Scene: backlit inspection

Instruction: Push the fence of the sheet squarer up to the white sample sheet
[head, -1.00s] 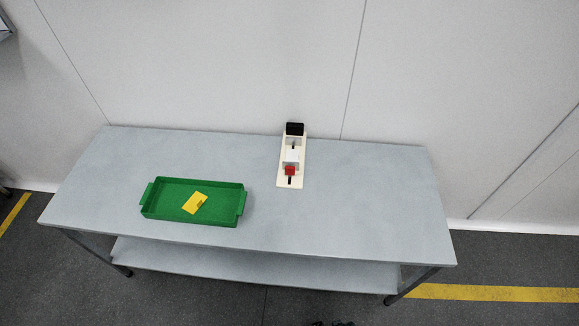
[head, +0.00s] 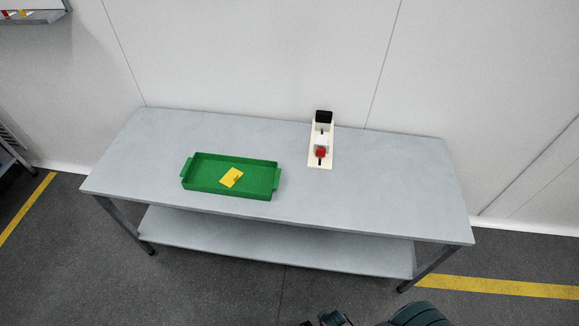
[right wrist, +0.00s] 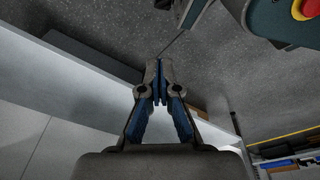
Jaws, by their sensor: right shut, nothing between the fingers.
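The sheet squarer (head: 314,162) stands on the grey bench, right of its middle toward the back, in the head view. It has a narrow cream base with a black block (head: 324,117) at its far end. A small white piece (head: 321,140) sits on the base, with a red block (head: 321,153) at its near side and a dark slot in front. The parts are too small to tell fence from sheet or whether they touch. My right gripper (right wrist: 158,75) is shut and empty in the right wrist view, away from the squarer. My left gripper is not in view.
A green tray (head: 188,180) with a yellow piece (head: 231,178) stands on the bench (head: 400,190) left of the squarer. The bench top right of the squarer is clear. A lower shelf (head: 270,243) runs beneath. A wall stands close behind.

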